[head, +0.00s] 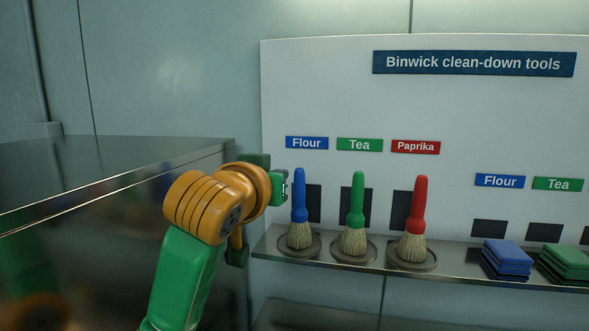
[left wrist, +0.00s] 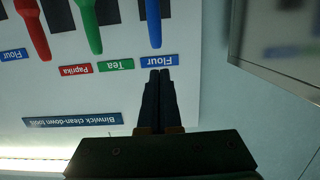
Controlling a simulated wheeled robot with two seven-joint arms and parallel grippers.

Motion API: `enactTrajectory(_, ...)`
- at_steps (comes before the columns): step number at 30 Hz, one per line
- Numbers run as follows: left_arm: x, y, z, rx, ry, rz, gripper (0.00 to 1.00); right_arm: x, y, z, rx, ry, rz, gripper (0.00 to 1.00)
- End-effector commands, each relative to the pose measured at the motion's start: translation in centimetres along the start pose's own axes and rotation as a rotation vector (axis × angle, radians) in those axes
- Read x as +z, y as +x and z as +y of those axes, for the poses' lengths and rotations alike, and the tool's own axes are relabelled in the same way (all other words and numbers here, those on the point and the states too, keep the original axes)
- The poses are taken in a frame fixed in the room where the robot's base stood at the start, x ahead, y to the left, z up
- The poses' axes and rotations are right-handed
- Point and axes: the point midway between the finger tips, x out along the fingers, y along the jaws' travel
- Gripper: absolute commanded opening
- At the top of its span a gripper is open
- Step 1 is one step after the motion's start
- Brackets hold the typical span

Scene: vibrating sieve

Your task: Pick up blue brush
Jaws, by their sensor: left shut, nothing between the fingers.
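The blue brush (head: 299,196) stands upright, bristles down, in a round holder on the shelf under the blue Flour label (head: 307,143). Its handle also shows in the left wrist view (left wrist: 153,22), which is upside down. My left gripper (head: 283,188) is just left of the blue handle at about its height, shut and empty. In the left wrist view its closed fingers (left wrist: 158,72) point toward the handle, and the handle's end appears just beyond the fingertips. I cannot tell whether they touch. My right gripper is not in view.
A green brush (head: 357,201) and a red brush (head: 418,205) stand to the right on the same steel shelf (head: 460,269). Folded blue cloths (head: 507,259) and green cloths (head: 566,262) lie further right. A large metal box (head: 110,170) is on the left.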

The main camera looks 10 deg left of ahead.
Motion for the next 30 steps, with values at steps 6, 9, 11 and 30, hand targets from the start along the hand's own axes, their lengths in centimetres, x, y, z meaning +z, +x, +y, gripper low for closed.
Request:
enactTrajectory(6, -0.6, 1.2, 0.0, -0.001, 0.000, -0.004, 0.00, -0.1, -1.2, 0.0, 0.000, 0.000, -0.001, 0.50)
enactTrajectory(9, -1.1, 3.0, 0.0, -0.001, -0.001, -0.007, 0.00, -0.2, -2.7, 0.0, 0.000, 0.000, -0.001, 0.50)
enactTrajectory(11, -1.4, 4.3, 0.0, -0.001, -0.001, -0.007, 0.00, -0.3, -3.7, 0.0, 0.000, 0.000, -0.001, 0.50)
enactTrajectory(30, -0.1, 12.2, 0.0, 0.000, -0.001, -0.001, 0.00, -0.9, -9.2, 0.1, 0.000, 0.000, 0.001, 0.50)
